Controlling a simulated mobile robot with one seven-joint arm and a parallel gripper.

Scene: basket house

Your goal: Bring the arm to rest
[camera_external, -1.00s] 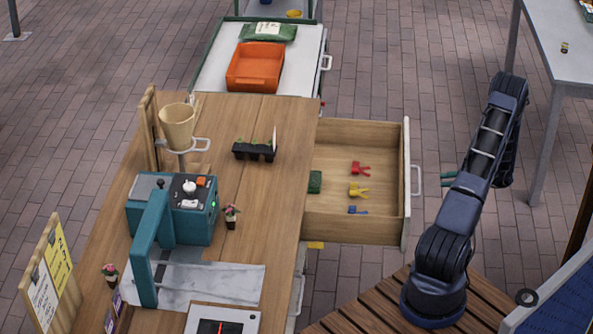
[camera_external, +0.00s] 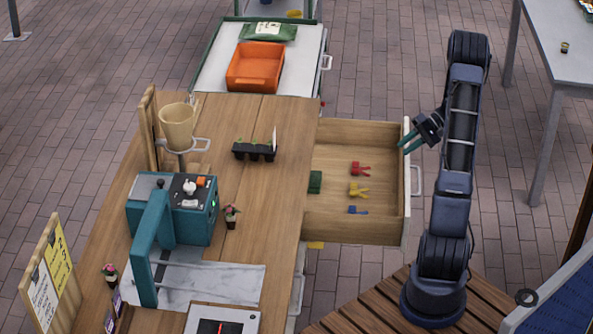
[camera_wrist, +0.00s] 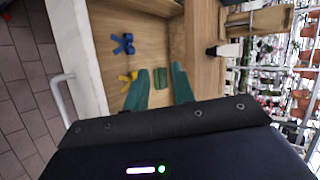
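My gripper (camera_external: 408,145) is at the far right corner of the open drawer (camera_external: 360,131), close to its white front panel. In the wrist view my gripper (camera_wrist: 166,90) shows two teal fingers spread apart with nothing between them; the drawer's contents lie beyond them. My arm stands upright from its base and bends toward the drawer at the wrist. Whether the fingers touch the drawer cannot be told.
The drawer holds a red item (camera_external: 360,168), a yellow item (camera_external: 357,190), a blue item (camera_external: 357,210) and a green block (camera_external: 315,182). Its white handle (camera_external: 416,180) faces my arm. The wooden counter (camera_external: 262,205) is left of it; paved floor (camera_external: 390,70) lies behind.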

